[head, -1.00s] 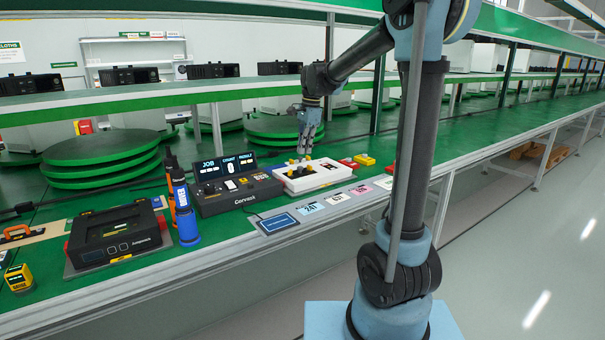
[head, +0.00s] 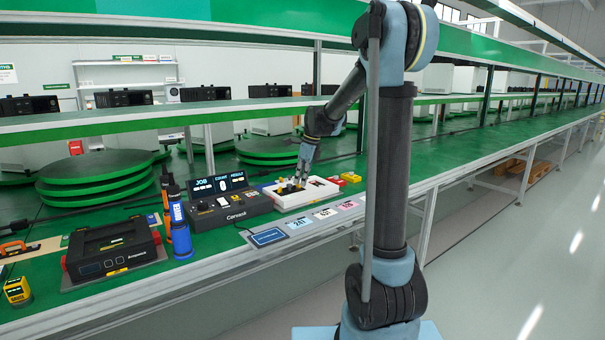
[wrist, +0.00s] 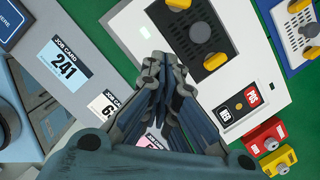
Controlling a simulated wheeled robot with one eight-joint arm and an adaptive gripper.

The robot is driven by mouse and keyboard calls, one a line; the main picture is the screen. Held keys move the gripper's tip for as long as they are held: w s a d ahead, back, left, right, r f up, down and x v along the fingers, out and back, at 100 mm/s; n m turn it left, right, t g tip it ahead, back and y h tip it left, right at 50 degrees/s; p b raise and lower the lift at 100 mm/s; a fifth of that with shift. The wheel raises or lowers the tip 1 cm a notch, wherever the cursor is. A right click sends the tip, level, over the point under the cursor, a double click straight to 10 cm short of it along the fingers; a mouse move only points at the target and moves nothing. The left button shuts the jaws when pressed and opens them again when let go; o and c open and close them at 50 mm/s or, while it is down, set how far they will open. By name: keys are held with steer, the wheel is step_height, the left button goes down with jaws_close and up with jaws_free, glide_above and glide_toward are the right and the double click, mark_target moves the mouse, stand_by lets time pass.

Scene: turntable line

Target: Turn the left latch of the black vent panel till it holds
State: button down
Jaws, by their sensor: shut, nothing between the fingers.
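The black vent panel (wrist: 212,43) sits in a white housing (wrist: 148,40) with a round grey knob between its yellow latches. The left latch (wrist: 180,4) is cut by the top edge of the wrist view, so its angle is hard to judge. The other latch (wrist: 215,60) shows whole and lies aslant. My gripper (wrist: 165,70) is shut and empty, over the housing's front edge beside the panel in that view. I see no contact with a latch. In the head view my gripper (head: 299,180) covers part of the panel, and the latches are too small to read.
Job cards (wrist: 65,65) lie along the front edge. A perforated plate with yellow parts (wrist: 298,35) lies behind the housing. Red and yellow blocks (wrist: 270,140) stand to its right. A black console (head: 230,210) stands close on the left.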

mark_target(288, 194)
steer(key=x, duration=0.3)
steer(key=shift+w+a+f, duration=0.1)
steer(key=shift+w+a, duration=0.05)
steer(key=shift+a, duration=0.4)
steer(key=shift+w+a+f, duration=0.15)
steer(key=shift+a, duration=0.4)
steer(key=shift+w+a, duration=0.25)
steer(key=shift+a, duration=0.7)
steer(key=shift+d, duration=0.25)
